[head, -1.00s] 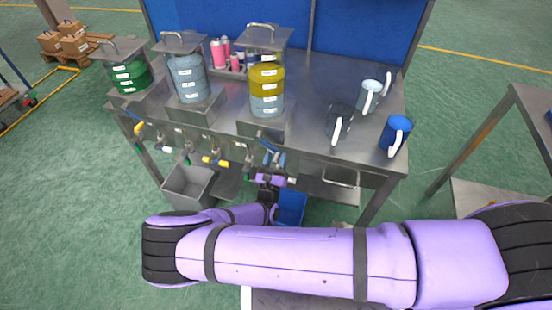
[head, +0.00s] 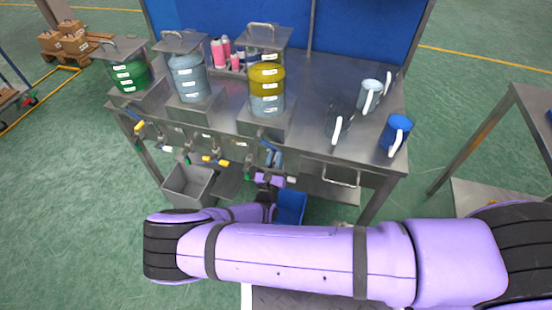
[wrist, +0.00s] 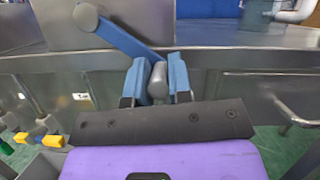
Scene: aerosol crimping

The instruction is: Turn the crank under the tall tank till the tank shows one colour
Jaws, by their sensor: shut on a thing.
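The tall tank (head: 266,74) stands at the right of the tank row in the head view, yellow in its upper part and pale grey-blue below, with a clear boundary between. My gripper (wrist: 160,78) is shut on the crank's grey handle (wrist: 158,83), one blue finger on each side. In the head view my gripper (head: 274,160) is small and partly hides the handle.
A blue-grey tank (head: 188,77) and a green tank (head: 131,76) stand to the left. Taps with yellow and green levers hang below the table's front edge. Jugs, including a blue one (head: 394,134), stand at right. A grey bin (head: 188,184) and blue bin (head: 291,207) sit below.

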